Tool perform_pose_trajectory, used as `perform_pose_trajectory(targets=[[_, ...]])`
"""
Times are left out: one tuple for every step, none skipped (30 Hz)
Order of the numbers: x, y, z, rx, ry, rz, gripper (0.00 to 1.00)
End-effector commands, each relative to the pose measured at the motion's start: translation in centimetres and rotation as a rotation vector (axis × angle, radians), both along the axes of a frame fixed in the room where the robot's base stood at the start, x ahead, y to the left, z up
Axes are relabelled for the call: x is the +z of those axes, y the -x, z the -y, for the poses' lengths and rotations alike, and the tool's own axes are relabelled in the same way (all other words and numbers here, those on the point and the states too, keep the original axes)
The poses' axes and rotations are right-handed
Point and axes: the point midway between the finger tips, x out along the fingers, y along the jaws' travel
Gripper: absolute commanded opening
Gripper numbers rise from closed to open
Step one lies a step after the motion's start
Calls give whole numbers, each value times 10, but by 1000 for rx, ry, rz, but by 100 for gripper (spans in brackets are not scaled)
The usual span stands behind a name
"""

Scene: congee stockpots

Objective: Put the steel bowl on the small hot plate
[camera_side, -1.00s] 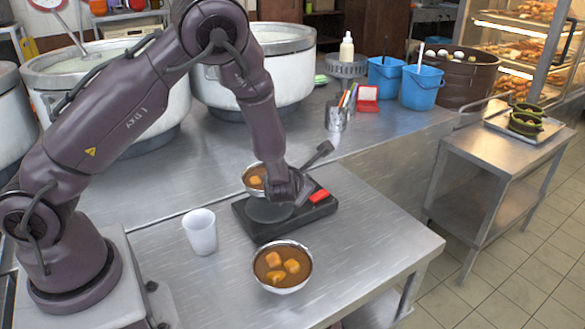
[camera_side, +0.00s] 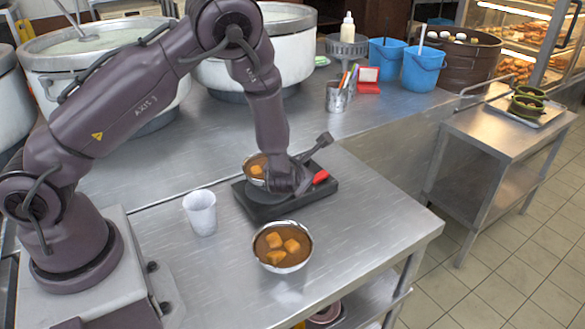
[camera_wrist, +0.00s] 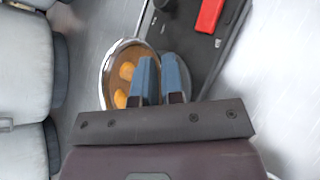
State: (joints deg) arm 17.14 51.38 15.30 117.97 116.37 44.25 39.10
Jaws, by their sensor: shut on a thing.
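A steel bowl (camera_side: 257,174) with brown congee and orange-brown chunks is at the left back part of the small black hot plate (camera_side: 318,192). My gripper (camera_side: 287,180) is shut on the bowl's right side. In the wrist view the two blue-grey fingers (camera_wrist: 159,64) overlap the right side of the bowl (camera_wrist: 116,62), which is over the dark hot plate (camera_wrist: 197,52). I cannot tell whether the bowl's base touches the plate. A second, similar steel bowl (camera_side: 283,258) stands on the steel table in front of the hot plate.
A translucent white cup (camera_side: 200,213) stands left of the hot plate. A red part (camera_side: 320,177) shows on the hot plate's right side. Large stockpots (camera_side: 105,75), a pen holder (camera_side: 337,98) and blue buckets (camera_side: 424,70) stand behind. The table's right front is clear.

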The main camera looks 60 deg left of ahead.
Motion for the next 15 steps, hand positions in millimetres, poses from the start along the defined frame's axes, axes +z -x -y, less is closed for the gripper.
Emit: perform_pose_trajectory(targets=[[0, 0, 0, 0, -2, 1, 0], [-1, 0, 0, 0, -2, 1, 0], [-2, 0, 0, -1, -2, 1, 0], [-2, 0, 0, -1, -2, 1, 0], [-3, 0, 0, -1, -2, 1, 0], [-3, 0, 0, -1, -2, 1, 0], [-4, 0, 0, -1, -2, 1, 0], [-4, 0, 0, -1, -2, 1, 0], [-5, 0, 0, -1, -2, 1, 0], [-5, 0, 0, -1, -2, 1, 0], [-5, 0, 0, -1, -2, 1, 0], [-6, 0, 0, -1, -2, 1, 11], [-5, 0, 0, 0, -2, 1, 18], [-5, 0, 0, 0, -2, 1, 25], [-6, 0, 0, 0, -2, 1, 34]])
